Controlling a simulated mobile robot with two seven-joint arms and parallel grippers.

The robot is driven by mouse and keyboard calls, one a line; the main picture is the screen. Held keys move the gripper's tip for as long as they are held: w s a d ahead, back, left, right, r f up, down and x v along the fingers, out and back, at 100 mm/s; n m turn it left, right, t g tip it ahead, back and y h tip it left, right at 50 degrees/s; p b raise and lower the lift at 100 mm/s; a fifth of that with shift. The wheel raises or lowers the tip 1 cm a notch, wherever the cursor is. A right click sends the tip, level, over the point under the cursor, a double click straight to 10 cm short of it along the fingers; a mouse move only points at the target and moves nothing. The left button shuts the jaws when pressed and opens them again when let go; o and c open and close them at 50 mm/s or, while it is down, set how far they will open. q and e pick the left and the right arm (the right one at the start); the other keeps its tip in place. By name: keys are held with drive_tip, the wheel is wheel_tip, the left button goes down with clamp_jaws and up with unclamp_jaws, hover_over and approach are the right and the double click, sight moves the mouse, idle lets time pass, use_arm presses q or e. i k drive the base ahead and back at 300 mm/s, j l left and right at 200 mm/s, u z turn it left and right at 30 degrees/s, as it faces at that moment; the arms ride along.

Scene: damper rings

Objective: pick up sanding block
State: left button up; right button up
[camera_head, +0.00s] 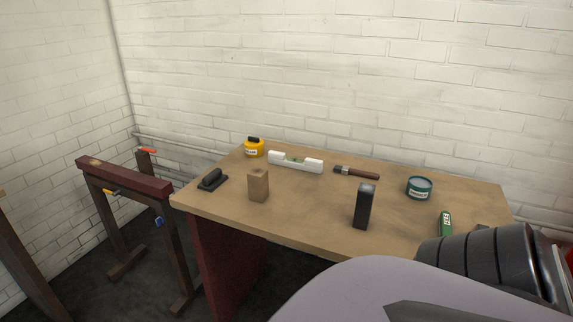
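A black flat pad with a raised handle (212,180) lies near the left end of the workbench and looks most like the sanding block. A plain brown block (258,186) stands upright to its right, with a gap between them. I cannot tell for sure which of these the task means. Neither gripper is in view. Part of my own arm and body fills the lower right, well away from both objects, and hides the bench's near right corner.
The wooden workbench (310,212) also holds a yellow jar (254,149), a white spirit level (295,163), a brush (357,173), a teal tin (419,188), an upright black block (364,206) and a green tool (445,223). A sawhorse (124,178) stands left.

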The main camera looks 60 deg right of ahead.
sight(212, 181)
drive_tip(key=z, duration=1.6)
